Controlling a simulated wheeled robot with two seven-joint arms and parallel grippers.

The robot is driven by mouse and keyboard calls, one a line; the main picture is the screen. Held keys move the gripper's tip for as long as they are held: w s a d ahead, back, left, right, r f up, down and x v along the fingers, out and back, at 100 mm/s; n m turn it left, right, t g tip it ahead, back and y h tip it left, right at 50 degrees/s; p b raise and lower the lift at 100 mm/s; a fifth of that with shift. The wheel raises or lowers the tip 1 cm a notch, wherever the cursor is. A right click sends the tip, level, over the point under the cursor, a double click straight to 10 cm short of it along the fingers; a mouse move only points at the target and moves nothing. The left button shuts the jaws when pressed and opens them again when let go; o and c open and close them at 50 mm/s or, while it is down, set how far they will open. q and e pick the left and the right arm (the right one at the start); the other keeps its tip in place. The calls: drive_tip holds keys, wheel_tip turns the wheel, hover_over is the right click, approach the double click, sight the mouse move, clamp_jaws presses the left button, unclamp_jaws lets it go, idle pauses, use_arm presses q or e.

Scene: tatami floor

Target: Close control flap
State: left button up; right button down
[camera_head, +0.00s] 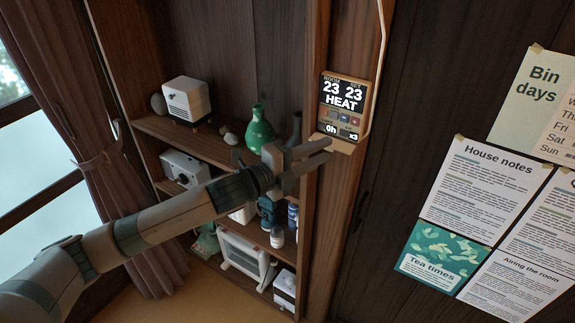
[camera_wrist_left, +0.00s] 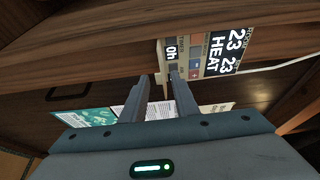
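The control panel (camera_head: 343,107) is mounted on a wooden post and shows "23 23 HEAT" with small buttons below. It also appears sideways in the wrist view (camera_wrist_left: 216,52). Its tan flap (camera_head: 345,146) is down, sticking out like a small ledge below the buttons. In the wrist view the flap is a thin edge-on strip (camera_wrist_left: 161,68). My left gripper (camera_head: 328,150) is at the flap's left end, its fingers apart. In the wrist view the strip appears between the two fingertips (camera_wrist_left: 160,77); I cannot tell whether they touch it. My right gripper is out of view.
Wooden shelves (camera_head: 180,131) to the left hold a green bottle (camera_head: 260,131), a white box-shaped device (camera_head: 187,99) and other items. A pale cable (camera_head: 382,45) runs up from the panel. Paper notices (camera_head: 485,185) hang on the dark wall to the right.

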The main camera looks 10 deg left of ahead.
use_arm(q)
drive_tip(key=b+v, duration=0.8)
drive_tip(key=v, duration=0.9)
drive_tip(key=shift+f, duration=0.1)
